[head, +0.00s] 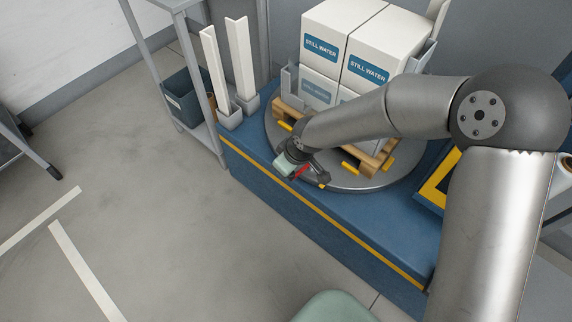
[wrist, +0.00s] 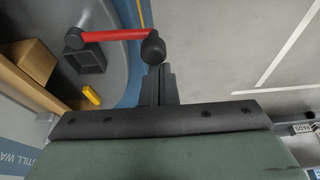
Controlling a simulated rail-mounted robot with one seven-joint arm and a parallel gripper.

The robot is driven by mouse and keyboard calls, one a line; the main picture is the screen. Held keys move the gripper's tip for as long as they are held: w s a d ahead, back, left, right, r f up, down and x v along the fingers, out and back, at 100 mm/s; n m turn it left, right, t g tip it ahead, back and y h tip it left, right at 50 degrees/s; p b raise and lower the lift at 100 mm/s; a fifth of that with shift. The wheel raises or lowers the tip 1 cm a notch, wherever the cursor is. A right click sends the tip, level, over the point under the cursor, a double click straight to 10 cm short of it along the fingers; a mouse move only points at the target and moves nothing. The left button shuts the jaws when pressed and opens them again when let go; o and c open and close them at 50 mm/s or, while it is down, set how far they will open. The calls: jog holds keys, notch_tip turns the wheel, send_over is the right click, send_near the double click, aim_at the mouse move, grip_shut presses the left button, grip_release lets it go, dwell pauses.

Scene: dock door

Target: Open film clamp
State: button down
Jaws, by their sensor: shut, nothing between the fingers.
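The film clamp has a red lever (wrist: 112,35) with a black ball knob at one end, beside a dark square bracket on the grey turntable. In the head view a small part of the red lever (head: 302,171) shows at the turntable's front edge, beside my gripper (head: 312,168). In the wrist view my gripper (wrist: 157,75) is shut and empty, with its fingers together just below the knob. The knob overlaps the fingertips in the picture; I cannot tell whether they touch. The lever lies nearly crosswise in the wrist view.
White "STILL WATER" cartons (head: 368,68) stand on a wooden pallet (head: 292,108) on the turntable (head: 350,187). The blue platform (head: 290,200) has a yellow stripe. White corner posts (head: 243,60) and a metal rack (head: 203,120) stand left. The floor (head: 150,200) in front is clear.

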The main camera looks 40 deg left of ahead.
jog(key=a, duration=0.4)
jog(key=p+v, duration=0.2)
jog(key=v, duration=0.8)
jog(key=shift+s+r+p, duration=0.15)
jog(key=shift+s+p, duration=0.05)
jog(key=shift+p, duration=0.2)
